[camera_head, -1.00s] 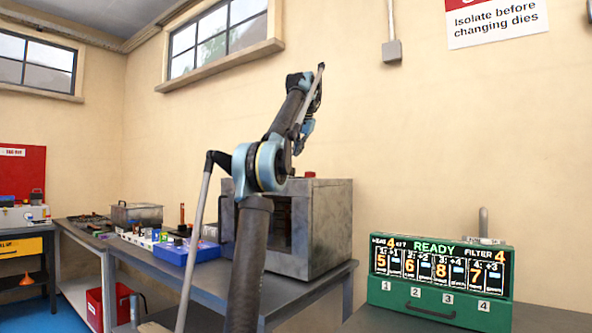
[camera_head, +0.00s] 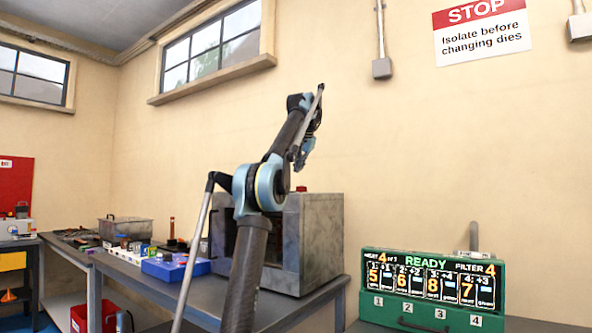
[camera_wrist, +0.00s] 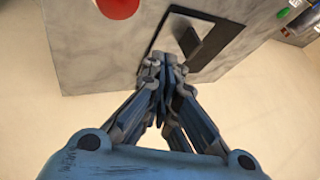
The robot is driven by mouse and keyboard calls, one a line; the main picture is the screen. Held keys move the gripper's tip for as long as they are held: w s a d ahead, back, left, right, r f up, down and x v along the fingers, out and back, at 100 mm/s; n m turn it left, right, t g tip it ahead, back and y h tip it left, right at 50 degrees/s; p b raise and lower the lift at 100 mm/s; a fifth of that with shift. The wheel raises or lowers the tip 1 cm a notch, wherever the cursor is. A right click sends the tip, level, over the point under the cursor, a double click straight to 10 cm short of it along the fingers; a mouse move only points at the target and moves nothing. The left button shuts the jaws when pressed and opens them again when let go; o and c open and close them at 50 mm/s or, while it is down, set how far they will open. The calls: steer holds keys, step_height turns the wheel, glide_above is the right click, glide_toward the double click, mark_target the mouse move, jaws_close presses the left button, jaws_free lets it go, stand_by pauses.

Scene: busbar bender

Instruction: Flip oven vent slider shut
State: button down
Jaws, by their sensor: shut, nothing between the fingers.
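The oven (camera_head: 312,245) is a grey, stained metal box on the bench in the head view, partly hidden behind my arm. In the wrist view its grey panel (camera_wrist: 85,50) fills the upper part. A dark framed vent plate (camera_wrist: 218,58) is set in that panel, with a dark slider tab (camera_wrist: 188,40) standing in it. My gripper (camera_wrist: 165,68) is shut and empty, its fingertips at the near left edge of the vent plate, a little short of the tab in the picture. I cannot tell whether they touch the plate.
A red round part (camera_wrist: 118,7) is on the oven panel left of the vent. A blue box (camera_head: 175,268) and a metal pan (camera_head: 125,228) stand on the bench left of the oven. A green display unit (camera_head: 433,290) stands at right.

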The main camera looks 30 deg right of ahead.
steer(key=x, duration=0.7)
steer(key=shift+f, duration=0.1)
steer(key=shift+w+a+f, duration=0.1)
steer(key=shift+w+a, duration=0.1)
steer(key=shift+w, duration=0.4)
steer(key=shift+w+a+f, duration=0.1)
steer(key=shift+w+a, duration=0.05)
steer(key=shift+w, duration=0.4)
steer(key=shift+w+a+r, duration=0.1)
steer(key=shift+w+a, duration=0.25)
steer(key=shift+w, duration=0.5)
steer(key=shift+w, duration=0.1)
steer(key=w+a, duration=0.1)
steer(key=w, duration=0.2)
steer(key=w+a, duration=0.1)
steer(key=w, duration=0.1)
steer(key=w+a, duration=0.1)
steer(key=w, duration=0.2)
steer(key=shift+w+a, duration=0.35)
steer(key=shift+s, duration=0.1)
